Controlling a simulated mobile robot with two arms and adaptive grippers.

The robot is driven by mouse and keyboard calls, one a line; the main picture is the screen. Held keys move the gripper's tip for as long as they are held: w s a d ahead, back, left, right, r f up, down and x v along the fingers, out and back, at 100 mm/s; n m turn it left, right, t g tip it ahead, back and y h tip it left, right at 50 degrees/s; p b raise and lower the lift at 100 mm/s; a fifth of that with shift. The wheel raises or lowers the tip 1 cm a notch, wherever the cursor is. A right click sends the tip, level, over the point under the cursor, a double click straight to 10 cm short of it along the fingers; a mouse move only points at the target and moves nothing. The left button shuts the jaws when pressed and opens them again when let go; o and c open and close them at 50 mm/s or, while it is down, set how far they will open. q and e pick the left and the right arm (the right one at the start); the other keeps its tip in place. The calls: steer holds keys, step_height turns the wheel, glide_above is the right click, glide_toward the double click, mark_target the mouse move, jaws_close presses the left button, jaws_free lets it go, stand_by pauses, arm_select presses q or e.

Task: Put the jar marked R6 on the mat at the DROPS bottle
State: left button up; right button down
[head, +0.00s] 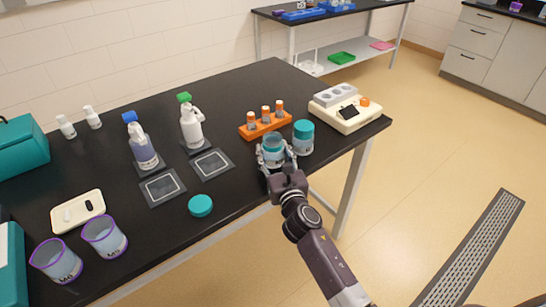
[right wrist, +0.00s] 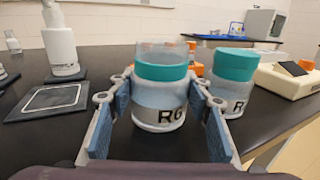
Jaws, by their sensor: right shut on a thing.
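The jar marked R6 (right wrist: 160,95) has a clear upper rim, a teal band and a pale lower part. It also shows in the head view (head: 272,147), upright near the table's front edge. My right gripper (head: 275,160) is shut on it, with a blue-padded finger on each side. I cannot tell whether its base touches the table. A green-topped white bottle (head: 191,125) and a blue-topped bottle (head: 142,150) stand at the back, each with a framed dark mat (head: 231,164) (head: 148,204) before it. Their labels are too small to read. My left gripper is not in view.
A teal-topped jar (head: 303,138), its mark partly hidden, stands close right of R6. Behind are an orange rack (head: 262,132) and a cream device (head: 345,113). A teal disc (head: 200,205) lies front of the mats. Two purple-rimmed beakers (head: 104,237) (head: 56,262) stand at left.

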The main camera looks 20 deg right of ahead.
steer(key=shift+f, duration=0.5)
steer(key=shift+f, duration=0.2)
steer(key=c, duration=1)
jaws_free()
